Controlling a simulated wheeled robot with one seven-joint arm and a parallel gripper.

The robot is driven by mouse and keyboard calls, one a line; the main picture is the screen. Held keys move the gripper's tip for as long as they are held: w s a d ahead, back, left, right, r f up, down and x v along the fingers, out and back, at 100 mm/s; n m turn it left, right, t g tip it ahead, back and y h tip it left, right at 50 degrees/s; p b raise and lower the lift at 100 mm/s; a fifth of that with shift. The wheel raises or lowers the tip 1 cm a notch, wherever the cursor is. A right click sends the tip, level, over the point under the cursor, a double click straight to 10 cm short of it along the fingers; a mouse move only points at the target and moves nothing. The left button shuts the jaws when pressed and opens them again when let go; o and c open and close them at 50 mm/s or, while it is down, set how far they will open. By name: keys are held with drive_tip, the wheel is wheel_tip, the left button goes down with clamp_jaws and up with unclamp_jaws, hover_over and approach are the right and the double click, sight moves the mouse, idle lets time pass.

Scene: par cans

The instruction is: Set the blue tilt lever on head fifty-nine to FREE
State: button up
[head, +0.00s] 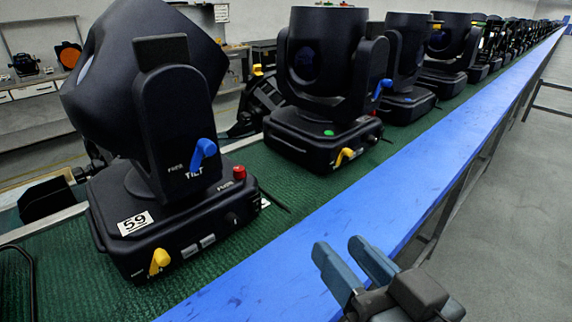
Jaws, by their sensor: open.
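Head fifty-nine (165,125) is a black moving-head lamp at the left, with a white "59" tag (135,223) on its base. Its blue tilt lever (204,152) is on the near side of the yoke arm, above the word "TILT". The lever slants, with its thick end up and to the right. Small lettering sits to its lower left, too small to read surely. My gripper (341,252) is open and empty at the lower right, over the blue edge strip, well apart from the lever.
The base of head fifty-nine also carries a yellow lever (159,261) and a red knob (239,172). A second lamp (322,85) with its own blue lever (382,88) stands to the right. Several more lamps recede along the green belt (262,238).

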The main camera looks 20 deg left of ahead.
sight(211, 151)
drive_tip(key=s+a+r+n+g+y+b, duration=0.15)
drive_tip(key=a+r+n+g+y, duration=0.25)
drive_tip(key=a+r, duration=0.55)
drive_tip(key=x, duration=0.2)
drive_tip(key=p+x, duration=0.1)
drive_tip(key=x, duration=0.4)
drive_tip(key=shift+s+a+f+p, duration=0.3)
drive_tip(key=shift+a+p, duration=0.1)
drive_tip(key=shift+a, duration=0.1)
clamp_jaws()
